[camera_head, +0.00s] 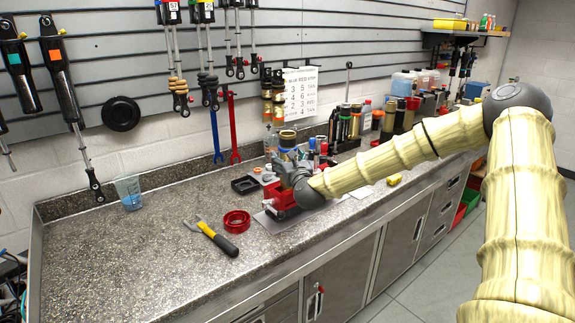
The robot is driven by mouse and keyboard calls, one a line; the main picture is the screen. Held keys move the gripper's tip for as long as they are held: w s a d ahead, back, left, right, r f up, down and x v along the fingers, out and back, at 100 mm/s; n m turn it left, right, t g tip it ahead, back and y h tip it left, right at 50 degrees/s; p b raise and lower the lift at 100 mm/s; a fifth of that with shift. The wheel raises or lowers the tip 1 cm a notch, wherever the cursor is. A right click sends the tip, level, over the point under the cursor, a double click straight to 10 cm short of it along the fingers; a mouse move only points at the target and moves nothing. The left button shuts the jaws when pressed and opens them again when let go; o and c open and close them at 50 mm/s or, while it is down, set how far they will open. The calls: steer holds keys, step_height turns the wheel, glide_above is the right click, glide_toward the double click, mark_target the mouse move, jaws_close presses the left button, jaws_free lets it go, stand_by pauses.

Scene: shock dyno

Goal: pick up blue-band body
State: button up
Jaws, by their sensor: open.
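My gripper (291,170) is at the end of my arm, low over the workbench beside a red vise (281,196). It is small and partly hidden by my dark wrist, with no object visibly clasped. An upright cylinder with a gold and dark top (287,139) stands just behind it, with bluish colour lower down. It may be the blue-band body, but I cannot tell for sure. Its lower part is hidden by my gripper and the vise, and contact is unclear. Several dark cylindrical bodies (344,125) stand upright farther back on the bench.
A red ring (237,221) and a yellow-and-black tool (211,237) lie left of the vise. A black tray (245,184) and a blue cup (129,193) stand farther back. Shocks and wrenches hang on the wall. The bench's left front is clear.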

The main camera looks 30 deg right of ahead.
steer(key=shift+w, duration=0.1)
steer(key=c, duration=1.5)
